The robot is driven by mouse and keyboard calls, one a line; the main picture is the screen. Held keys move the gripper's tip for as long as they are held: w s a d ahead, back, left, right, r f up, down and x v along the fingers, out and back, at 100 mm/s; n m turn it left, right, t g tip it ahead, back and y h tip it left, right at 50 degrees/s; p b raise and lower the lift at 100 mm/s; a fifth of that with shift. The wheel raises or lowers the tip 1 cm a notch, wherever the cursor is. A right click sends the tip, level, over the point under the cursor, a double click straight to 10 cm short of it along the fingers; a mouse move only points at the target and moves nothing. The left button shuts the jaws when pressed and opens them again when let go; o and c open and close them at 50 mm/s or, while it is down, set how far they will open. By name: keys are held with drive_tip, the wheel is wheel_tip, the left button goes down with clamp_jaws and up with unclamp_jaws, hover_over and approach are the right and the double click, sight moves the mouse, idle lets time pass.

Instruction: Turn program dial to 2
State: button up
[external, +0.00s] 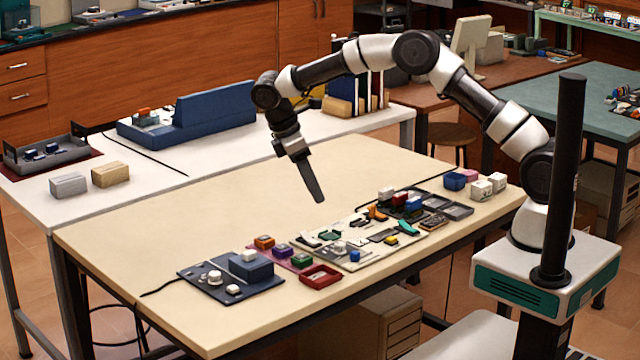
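My gripper (317,194) points down over the table, left of its middle and above the bare tabletop behind the boards. Its fingers show edge-on as one dark strip, so their opening is hidden. Nothing shows hanging from it. A dark blue-grey panel (262,286) lies at the table's front left. It carries a round white knob (214,277), a small white button and a blue box. A pale board (380,251) right of it carries several small parts, including a whitish knob-like part (338,248). I cannot tell which knob is the program dial or read any numbers.
A red tray (320,277) and small coloured blocks lie between the panel and the pale board. Grey trays (457,210) and white blocks (481,190) stand at the right. The beige tabletop (190,240) is clear at left and back. A white table (170,185) stands behind.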

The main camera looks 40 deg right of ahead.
drive_tip(key=v, duration=0.2)
drive_tip(key=shift+a+r, duration=0.1)
drive_tip(key=shift+r, duration=0.2)
drive_tip(key=s+d+r+m+t+y+p, duration=0.15)
drive_tip(key=s+d+r, duration=0.35)
drive_tip(key=r, duration=0.5)
drive_tip(key=s+d+r+m+t+y+p, duration=0.1)
drive_tip(key=s+d+r+m+t+p, duration=0.2)
drive_tip(key=r, duration=0.7)
drive_tip(key=s+d+r+m+t+p, duration=0.1)
drive_tip(key=s+d+r+m, duration=0.1)
drive_tip(key=s, duration=0.8)
drive_tip(key=s+d+r+m+t+y+p, duration=0.1)
drive_tip(key=s+d+m, duration=0.4)
drive_tip(key=s, duration=0.5)
drive_tip(key=shift+s+d+r+t+p, duration=0.3)
drive_tip(key=shift+d+r+t+p, duration=0.3)
drive_tip(key=shift+d, duration=0.5)
